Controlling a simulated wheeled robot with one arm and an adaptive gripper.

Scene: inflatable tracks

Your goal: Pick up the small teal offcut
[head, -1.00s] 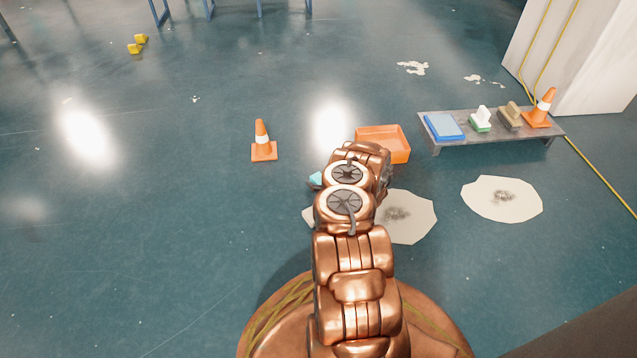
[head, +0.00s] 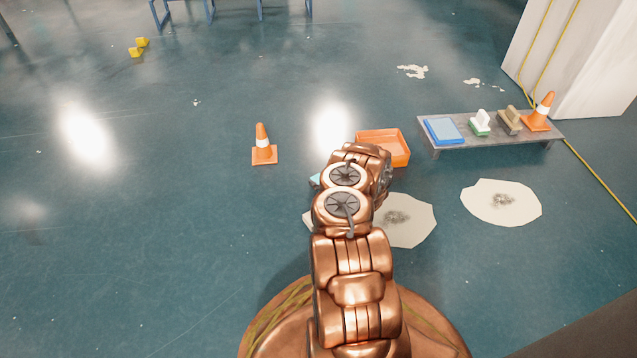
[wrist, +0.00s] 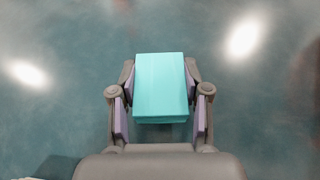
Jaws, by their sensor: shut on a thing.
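The small teal offcut (wrist: 161,85) is a block-shaped piece between the fingers of my gripper (wrist: 160,105) in the wrist view. The fingers are shut on its left and right sides. Behind it the wrist view shows only floor. In the head view a small teal bit of the offcut (head: 315,181) shows at the left edge of my arm. The arm hides the rest of it and the gripper's fingers there.
An orange tray (head: 397,148) lies just beyond my arm. A traffic cone (head: 263,145) stands to its left. A low grey bench (head: 455,142) at the right bears a blue item, brushes and another cone. Pale patches (head: 500,200) lie on the floor.

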